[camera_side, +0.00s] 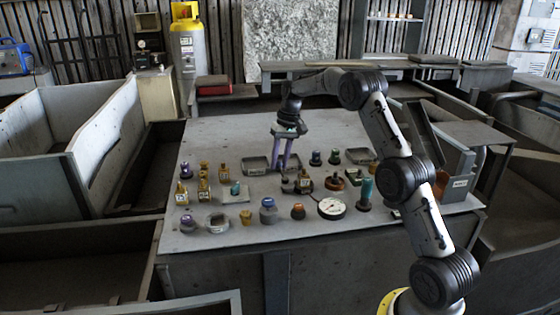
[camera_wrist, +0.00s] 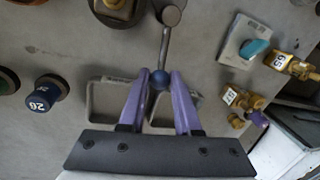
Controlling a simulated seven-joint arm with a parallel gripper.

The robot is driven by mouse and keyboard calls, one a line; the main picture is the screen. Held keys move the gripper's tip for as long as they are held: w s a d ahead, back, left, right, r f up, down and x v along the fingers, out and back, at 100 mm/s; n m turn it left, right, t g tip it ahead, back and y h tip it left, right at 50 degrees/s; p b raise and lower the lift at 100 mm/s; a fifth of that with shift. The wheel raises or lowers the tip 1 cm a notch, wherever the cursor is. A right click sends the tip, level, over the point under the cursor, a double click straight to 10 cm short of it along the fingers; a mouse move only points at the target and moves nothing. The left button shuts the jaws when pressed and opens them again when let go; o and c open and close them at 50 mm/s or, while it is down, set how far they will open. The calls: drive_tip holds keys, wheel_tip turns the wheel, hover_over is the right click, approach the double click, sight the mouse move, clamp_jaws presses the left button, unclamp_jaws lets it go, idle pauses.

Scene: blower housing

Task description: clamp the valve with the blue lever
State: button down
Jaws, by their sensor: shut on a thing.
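The blue lever shows in the wrist view as a small blue ball (camera_wrist: 160,80) on the end of a thin grey rod (camera_wrist: 165,47). The rod runs up to a dark round metal end (camera_wrist: 171,13) at the top edge. My gripper (camera_wrist: 160,77), with two purple fingers, is shut on the blue ball, one fingertip on each side. In the side view my gripper (camera_side: 282,165) points down, low over the middle of the table. The ball and the valve body cannot be made out clearly there.
Open grey trays (camera_side: 256,167) lie near the fingers. Brass valves (camera_side: 204,186) stand to the left, a teal block on a plate (camera_wrist: 255,48) is close by, and a blue knob (camera_side: 268,210) and a dial gauge (camera_side: 332,208) stand in front. The table's back left (camera_side: 220,130) is clear.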

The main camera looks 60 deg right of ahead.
drive_tip(key=shift+w, duration=0.1)
drive_tip(key=a+n, duration=0.1)
drive_tip(key=n, duration=0.1)
drive_tip(key=w+a+n, duration=0.1)
drive_tip(key=shift+n+g, duration=0.3)
drive_tip(key=shift+n, duration=0.1)
drive_tip(key=a+n, duration=0.2)
drive_tip(key=n, duration=0.1)
drive_tip(key=shift+w+r+n+g, duration=0.1)
drive_tip(key=shift+w+n+g, duration=0.2)
drive_tip(key=shift+w+g, duration=0.1)
drive_tip(key=a+n, duration=0.1)
drive_tip(key=n, duration=0.1)
drive_tip(key=a+n, duration=0.1)
drive_tip(key=n, duration=0.1)
drive_tip(key=shift+s+a+n+g, duration=0.2)
drive_tip(key=shift+a+n+g, duration=0.1)
drive_tip(key=shift+a+g, duration=0.1)
drive_tip(key=shift+s+a+n+g, duration=0.1)
drive_tip(key=shift+s+a+n, duration=0.15)
drive_tip(key=shift+n, duration=0.4)
drive_tip(key=shift+s+a+n+g, duration=0.1)
drive_tip(key=shift+a+n, duration=0.3)
drive_tip(key=shift+n, duration=0.2)
drive_tip(key=shift+s+a+n+g, duration=0.1)
drive_tip(key=shift+s+a+n, duration=0.15)
drive_tip(key=shift+n, duration=0.4)
drive_tip(key=shift+a, duration=0.15)
drive_tip(key=c, duration=0.6)
unclamp_jaws()
